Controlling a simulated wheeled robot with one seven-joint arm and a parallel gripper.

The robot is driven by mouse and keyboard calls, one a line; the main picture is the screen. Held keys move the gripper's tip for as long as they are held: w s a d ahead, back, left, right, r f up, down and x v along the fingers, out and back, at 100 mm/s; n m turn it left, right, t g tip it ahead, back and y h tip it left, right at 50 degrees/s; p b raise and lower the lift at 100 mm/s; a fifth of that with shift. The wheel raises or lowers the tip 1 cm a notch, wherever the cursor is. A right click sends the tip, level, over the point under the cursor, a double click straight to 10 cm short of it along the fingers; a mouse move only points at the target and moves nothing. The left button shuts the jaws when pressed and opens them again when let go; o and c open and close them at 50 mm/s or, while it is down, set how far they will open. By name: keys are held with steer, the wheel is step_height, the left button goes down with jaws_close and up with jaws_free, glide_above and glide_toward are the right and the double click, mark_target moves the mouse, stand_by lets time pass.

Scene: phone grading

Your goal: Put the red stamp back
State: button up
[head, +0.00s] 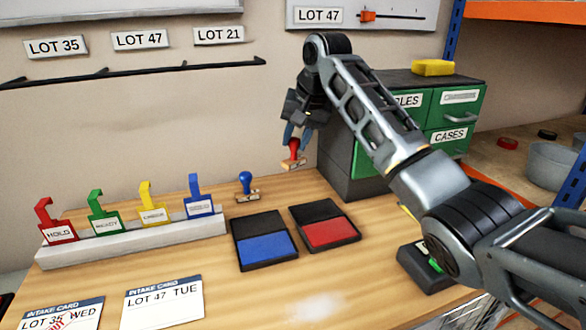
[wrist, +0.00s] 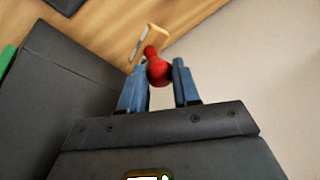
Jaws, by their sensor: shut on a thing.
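The red stamp (head: 293,156) has a red knob handle and a wooden base. My gripper (head: 298,135) is shut on its handle and holds it in the air near the back wall, left of the green drawer cabinet. In the wrist view the red stamp (wrist: 157,68) sits at the blue fingertips (wrist: 162,85), its wooden base pointing away from them. The blue stamp (head: 247,187) stands on the table beside the tag rack. The red ink pad (head: 331,233) and the blue ink pad (head: 265,248) lie open on the table.
The rack (head: 135,241) with several coloured tags stands at the left. Two intake cards (head: 163,303) lie in front. The cabinet (head: 345,170) stands close right of the held stamp. Bare table (head: 285,197) lies between the blue stamp and the cabinet.

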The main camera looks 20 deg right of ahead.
mark_target(297, 161)
steer(key=shift+f+p, duration=0.3)
steer(key=shift+f, duration=3.05)
steer(key=shift+f, duration=0.1)
steer(key=o, duration=0.9)
steer(key=shift+c, duration=0.2)
steer(key=v, duration=1.2)
steer(key=shift+b, duration=0.35)
steer(key=shift+s, duration=0.1)
